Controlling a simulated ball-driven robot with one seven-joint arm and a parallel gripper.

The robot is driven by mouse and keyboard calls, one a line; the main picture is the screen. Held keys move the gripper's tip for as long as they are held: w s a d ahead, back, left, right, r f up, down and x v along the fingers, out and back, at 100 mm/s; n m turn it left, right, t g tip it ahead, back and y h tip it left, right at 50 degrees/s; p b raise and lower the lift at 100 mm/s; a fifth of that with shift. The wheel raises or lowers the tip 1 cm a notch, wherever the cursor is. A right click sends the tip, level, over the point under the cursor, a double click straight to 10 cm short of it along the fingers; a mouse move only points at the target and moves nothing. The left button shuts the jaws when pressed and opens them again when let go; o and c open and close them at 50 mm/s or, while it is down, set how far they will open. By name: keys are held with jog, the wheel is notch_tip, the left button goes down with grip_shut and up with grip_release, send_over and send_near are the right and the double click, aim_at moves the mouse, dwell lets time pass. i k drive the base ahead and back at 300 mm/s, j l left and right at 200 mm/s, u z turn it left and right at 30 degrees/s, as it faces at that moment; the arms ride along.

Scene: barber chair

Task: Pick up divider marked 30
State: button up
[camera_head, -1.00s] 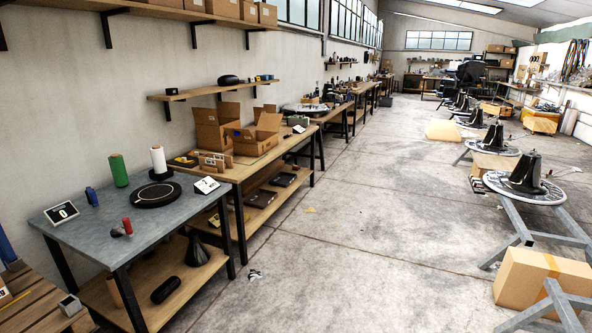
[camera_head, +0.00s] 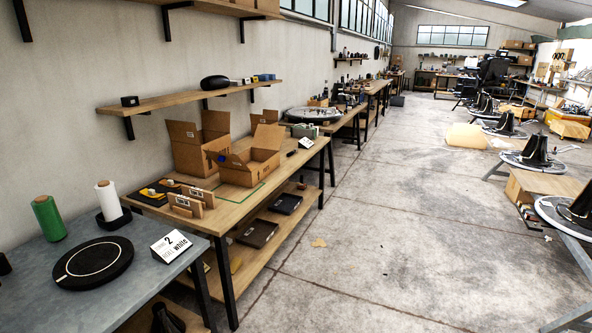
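Two small upright wooden boards with pale labels stand near the front of the wooden workbench (camera_head: 247,207). The nearer board (camera_head: 183,206) and the farther board (camera_head: 199,194) look like dividers, but the marks on their labels are too small to read. I cannot tell whether either is marked 30. My gripper is not in view.
Two open cardboard boxes stand behind the boards, a taller one (camera_head: 190,150) and a lower one (camera_head: 262,167). A grey table (camera_head: 127,292) in front holds a black disc (camera_head: 93,264), spools and a sign reading 2 (camera_head: 171,245). The floor (camera_head: 350,270) to the right is open.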

aim_at(187, 191)
jog(key=i, duration=1.1)
jog(key=i+u, duration=0.1)
jog(key=i, duration=1)
jog(key=i+l, duration=0.2)
jog(key=i, duration=0.9)
jog(key=i+l, duration=0.1)
jog(key=i, duration=1)
jog(key=u, duration=2.05)
